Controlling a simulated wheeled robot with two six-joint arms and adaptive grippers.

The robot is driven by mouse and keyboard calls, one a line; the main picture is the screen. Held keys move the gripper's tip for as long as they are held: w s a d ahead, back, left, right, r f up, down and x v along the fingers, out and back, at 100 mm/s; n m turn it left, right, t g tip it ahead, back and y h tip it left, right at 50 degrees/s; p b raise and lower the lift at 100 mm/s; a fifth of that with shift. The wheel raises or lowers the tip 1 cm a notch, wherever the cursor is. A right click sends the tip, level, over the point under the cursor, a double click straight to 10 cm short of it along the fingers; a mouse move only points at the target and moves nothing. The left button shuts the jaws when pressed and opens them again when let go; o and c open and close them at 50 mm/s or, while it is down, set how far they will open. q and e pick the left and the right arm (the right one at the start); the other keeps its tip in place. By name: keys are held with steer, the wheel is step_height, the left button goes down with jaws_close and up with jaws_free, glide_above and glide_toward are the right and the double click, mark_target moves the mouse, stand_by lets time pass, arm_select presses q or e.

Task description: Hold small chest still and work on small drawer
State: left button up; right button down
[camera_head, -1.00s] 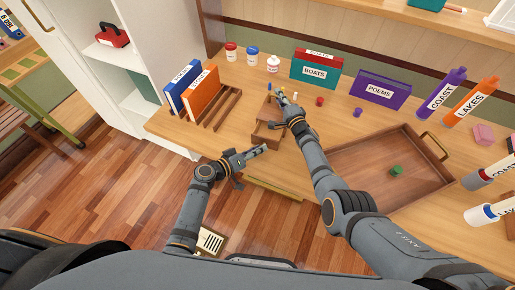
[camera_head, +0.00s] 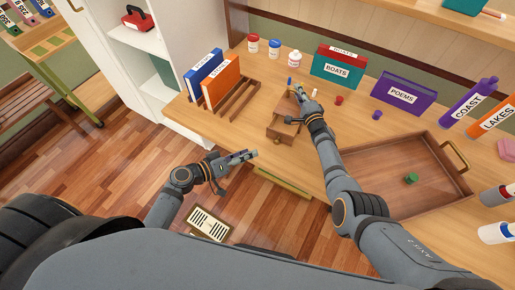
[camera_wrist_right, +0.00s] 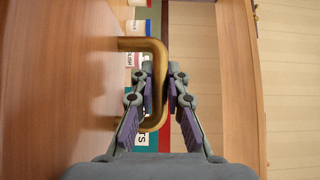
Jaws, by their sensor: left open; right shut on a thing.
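The small wooden chest (camera_head: 284,114) stands near the table's front edge, with a box-like front part, apparently the small drawer (camera_head: 281,132), towards me. My right gripper (camera_head: 297,91) is over the chest's far part and hides some of it. In the right wrist view, the fingers of my right gripper (camera_wrist_right: 159,84) are shut on a brass handle (camera_wrist_right: 157,55) fixed to a wooden face. My left gripper (camera_head: 249,154) is open and empty, in front of the table edge, left of and nearer me than the chest, not touching it.
A wooden tray (camera_head: 449,205) with a green block (camera_head: 411,178) lies to the right. A wooden rack (camera_head: 238,103) with blue and orange books stands left. Small bottles, a BOATS book (camera_head: 338,68) and a POEMS book (camera_head: 402,94) stand behind. A red and a purple small piece lie between.

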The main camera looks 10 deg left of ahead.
stand_by(0.4)
steer(key=c, duration=1.3)
jaws_free()
steer(key=shift+s, duration=0.15)
